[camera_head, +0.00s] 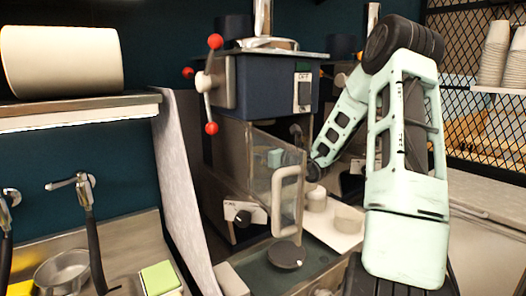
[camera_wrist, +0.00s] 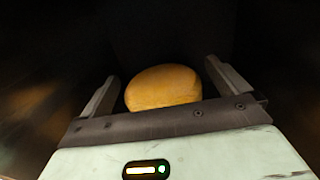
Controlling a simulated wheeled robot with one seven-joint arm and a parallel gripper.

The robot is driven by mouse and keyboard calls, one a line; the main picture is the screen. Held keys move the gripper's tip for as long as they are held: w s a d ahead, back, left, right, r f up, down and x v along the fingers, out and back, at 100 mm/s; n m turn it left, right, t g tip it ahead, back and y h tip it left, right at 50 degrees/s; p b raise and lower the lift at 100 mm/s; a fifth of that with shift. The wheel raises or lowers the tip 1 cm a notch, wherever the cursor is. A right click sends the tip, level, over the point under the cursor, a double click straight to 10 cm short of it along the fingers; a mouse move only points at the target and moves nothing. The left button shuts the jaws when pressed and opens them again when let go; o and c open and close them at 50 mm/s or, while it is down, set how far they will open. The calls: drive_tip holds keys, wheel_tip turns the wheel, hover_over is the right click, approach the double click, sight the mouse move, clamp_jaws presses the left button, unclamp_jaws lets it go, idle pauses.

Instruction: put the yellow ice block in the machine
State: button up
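The ice machine (camera_head: 262,90) has a dark blue top and a lower chamber with a clear door (camera_head: 262,180) and a pale handle. My arm reaches behind the door, and a mint part of my gripper (camera_head: 275,158) shows through the clear panel; its fingers are hidden there. In the wrist view my gripper (camera_wrist: 162,85) has its two fingers spread. The rounded yellow ice block (camera_wrist: 163,87) lies between and ahead of them, with a dark gap on each side. The block is not visible in the head view. What it rests on is too dark to tell.
A white tray with a small cup (camera_head: 348,218) stands right of the door. A round black disc (camera_head: 286,255) lies in front. A shelf with a cream cylinder (camera_head: 62,62) is above.

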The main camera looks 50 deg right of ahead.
drive_tip(key=shift+r, duration=0.15)
drive_tip(key=shift+s, duration=0.35)
drive_tip(key=s+b, duration=0.1)
drive_tip(key=s, duration=0.2)
drive_tip(key=s+b, duration=0.1)
drive_tip(key=s, duration=0.3)
drive_tip(key=s+a+b, duration=0.1)
drive_tip(key=s, duration=0.3)
drive_tip(key=shift+s, duration=0.15)
drive_tip(key=shift+b, duration=0.35)
